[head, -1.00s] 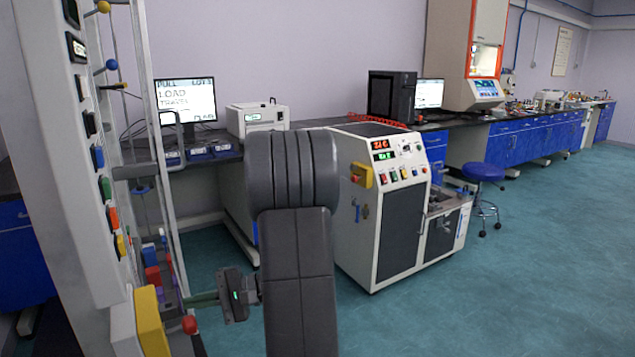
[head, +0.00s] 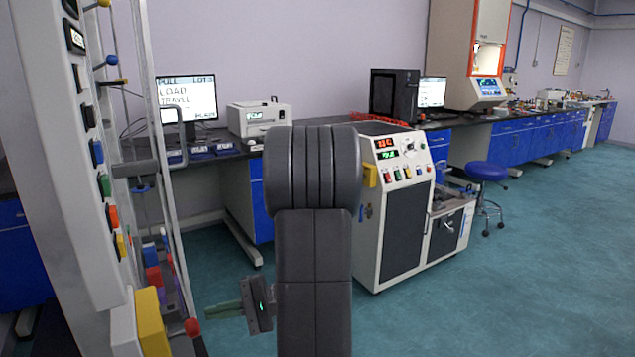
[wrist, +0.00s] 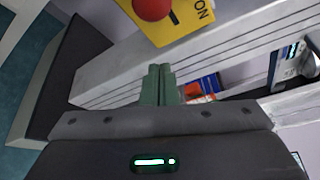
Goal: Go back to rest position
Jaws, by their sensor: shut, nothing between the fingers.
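My gripper (head: 224,309) shows low in the head view, left of my dark grey arm, with its green fingers pointing left. In the wrist view its two green fingers (wrist: 158,84) lie side by side, shut, with nothing between them. The gripper is beside the tall machine with the coloured buttons (head: 75,150), near its yellow box with a red knob. I cannot tell the exact gap. My arm hides part of the white cabinet behind it.
The yellow box (head: 151,322) with its red knob (head: 192,327) juts from the machine's foot. Metal rails (head: 160,150) stand beside it. A white cabinet machine (head: 405,200) is behind my arm. A blue stool (head: 486,171) stands right. The floor at right is clear.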

